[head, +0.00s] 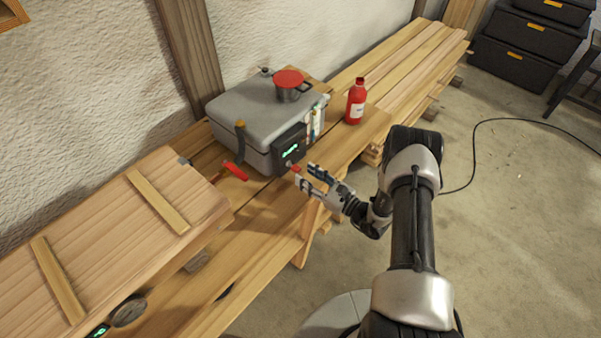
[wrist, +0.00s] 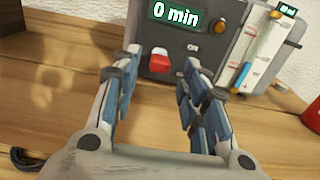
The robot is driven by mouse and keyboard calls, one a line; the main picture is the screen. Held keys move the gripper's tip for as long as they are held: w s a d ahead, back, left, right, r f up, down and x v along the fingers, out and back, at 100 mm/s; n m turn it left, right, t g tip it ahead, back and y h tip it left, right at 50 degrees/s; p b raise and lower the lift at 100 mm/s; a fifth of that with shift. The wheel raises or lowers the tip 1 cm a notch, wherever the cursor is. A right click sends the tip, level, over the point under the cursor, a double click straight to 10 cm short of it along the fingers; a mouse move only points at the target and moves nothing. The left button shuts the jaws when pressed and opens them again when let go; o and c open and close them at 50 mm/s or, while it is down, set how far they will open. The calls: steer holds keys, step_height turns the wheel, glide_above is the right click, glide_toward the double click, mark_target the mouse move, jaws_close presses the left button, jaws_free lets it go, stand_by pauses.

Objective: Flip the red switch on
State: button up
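The red switch (wrist: 158,62) sits low on the dark front panel (wrist: 222,62) of a grey box, below a green display reading "0 min". An "ON" label is to the right of the switch. In the head view the box (head: 250,120) stands on the wooden bench, with a small red spot, likely the switch (head: 295,168), low on its panel. My gripper (wrist: 162,66) is open and empty, facing the panel. Its fingers (head: 311,180) frame the switch in the wrist view and look apart from it. Which way the switch is set I cannot tell.
A red-lidded pot (head: 290,90) sits on the box. A red bottle (head: 356,103) stands to its right, a red-handled tool (head: 235,171) lies to its left. An orange knob (wrist: 191,24) and side gauges are near the switch. A wooden panel (head: 120,235) fills the bench's left.

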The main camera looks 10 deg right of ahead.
mark_target(299, 171)
steer(key=shift+x, duration=1.8)
steer(key=shift+c, duration=0.5)
jaws_close()
